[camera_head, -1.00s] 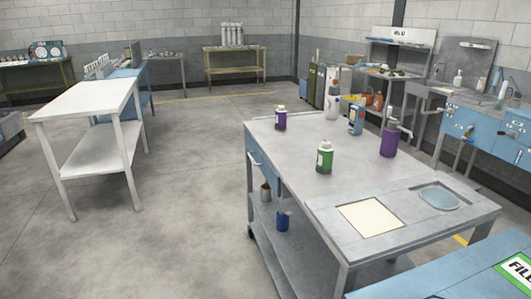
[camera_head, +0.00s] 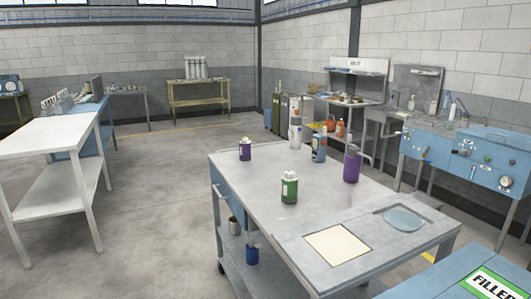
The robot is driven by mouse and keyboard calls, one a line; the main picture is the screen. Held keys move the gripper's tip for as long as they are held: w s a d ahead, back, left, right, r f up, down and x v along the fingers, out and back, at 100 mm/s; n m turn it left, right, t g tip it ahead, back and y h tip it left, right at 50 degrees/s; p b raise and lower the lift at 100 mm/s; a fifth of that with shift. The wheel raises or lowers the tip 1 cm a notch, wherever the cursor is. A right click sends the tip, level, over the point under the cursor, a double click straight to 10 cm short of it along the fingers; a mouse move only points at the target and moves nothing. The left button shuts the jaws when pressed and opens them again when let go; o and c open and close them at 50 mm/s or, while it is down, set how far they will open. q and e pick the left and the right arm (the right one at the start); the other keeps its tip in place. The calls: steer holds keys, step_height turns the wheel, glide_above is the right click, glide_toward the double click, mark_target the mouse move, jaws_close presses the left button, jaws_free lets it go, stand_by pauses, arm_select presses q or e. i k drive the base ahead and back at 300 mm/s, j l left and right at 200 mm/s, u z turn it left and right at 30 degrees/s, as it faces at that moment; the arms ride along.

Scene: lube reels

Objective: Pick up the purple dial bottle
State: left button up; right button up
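Two purple bottles stand upright on the grey metal cart. The short purple bottle (camera_head: 245,150) has a pale cap and stands near the cart's far left corner. The taller purple bottle (camera_head: 351,166) has a grey top with a spout or handle and stands near the right edge. Both are too small for me to make out a dial. Neither gripper is in view, and nothing is seen touching the bottles.
On the grey cart (camera_head: 240,210) also stand a green bottle (camera_head: 289,188), a blue bottle (camera_head: 319,148) and a white bottle (camera_head: 295,136). A white table (camera_head: 45,137) is at left, with open floor between. A blue surface (camera_head: 440,285) lies front right.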

mark_target(244, 148)
steer(key=i+j+z, duration=0.1)
steer(key=z, duration=0.25)
steer(key=j+z, duration=0.15)
steer(key=z, duration=0.2)
steer(key=i+j+z, duration=0.1)
steer(key=z, duration=0.3)
steer(key=j+z, duration=0.4)
steer(key=j, duration=0.6)
steer(key=j+z, duration=0.4)
steer(key=j, duration=1.25)
steer(key=k+j, duration=0.1)
steer(key=j, duration=0.5)
steer(key=k+j, duration=0.1)
steer(key=j, duration=1.1)
steer(key=k+z, duration=0.05)
